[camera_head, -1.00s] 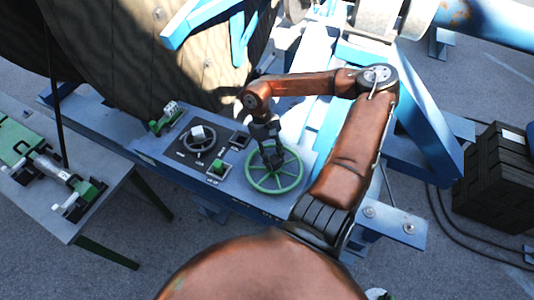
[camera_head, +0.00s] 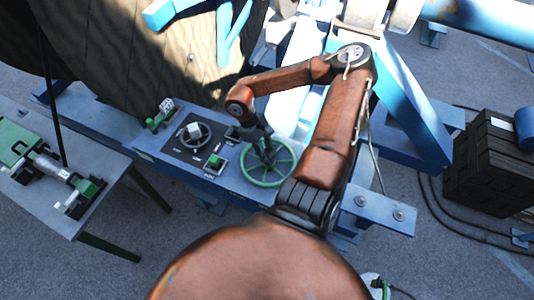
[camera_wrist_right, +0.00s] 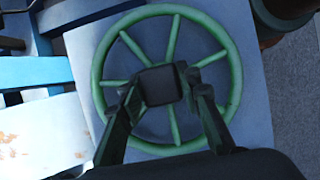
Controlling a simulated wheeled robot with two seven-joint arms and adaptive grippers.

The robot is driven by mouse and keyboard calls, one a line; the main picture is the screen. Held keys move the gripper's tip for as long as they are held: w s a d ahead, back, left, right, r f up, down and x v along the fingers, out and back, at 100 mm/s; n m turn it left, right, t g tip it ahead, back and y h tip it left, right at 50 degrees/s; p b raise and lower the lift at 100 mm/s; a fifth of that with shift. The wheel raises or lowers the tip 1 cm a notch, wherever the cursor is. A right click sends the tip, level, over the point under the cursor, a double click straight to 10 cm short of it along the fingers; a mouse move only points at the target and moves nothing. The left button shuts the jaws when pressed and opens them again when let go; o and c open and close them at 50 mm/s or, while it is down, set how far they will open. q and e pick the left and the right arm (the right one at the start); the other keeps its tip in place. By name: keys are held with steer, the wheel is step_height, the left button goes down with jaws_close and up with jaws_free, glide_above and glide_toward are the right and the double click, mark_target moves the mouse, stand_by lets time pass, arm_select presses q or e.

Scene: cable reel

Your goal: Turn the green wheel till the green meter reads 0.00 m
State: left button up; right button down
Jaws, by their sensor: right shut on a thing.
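The green wheel (camera_head: 267,164) lies flat on the blue-grey panel, and its spokes and rim show whole in the right wrist view (camera_wrist_right: 232,60). My right gripper (camera_head: 264,150) is over the wheel's middle. In the right wrist view its two fingers (camera_wrist_right: 160,88) are shut on the wheel's dark square hub (camera_wrist_right: 158,85), one on each side. My left gripper is not in view.
A large wooden reel (camera_head: 130,50) rises behind. A grey table (camera_head: 90,220) with green tools stands at left; black crates (camera_head: 490,165) at right.

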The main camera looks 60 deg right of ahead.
steer(key=c, duration=1.4)
jaws_free()
steer(key=shift+r, duration=0.1)
steer(key=v, duration=1.1)
steer(key=shift+w+r, duration=0.25)
steer(key=shift+r, duration=0.1)
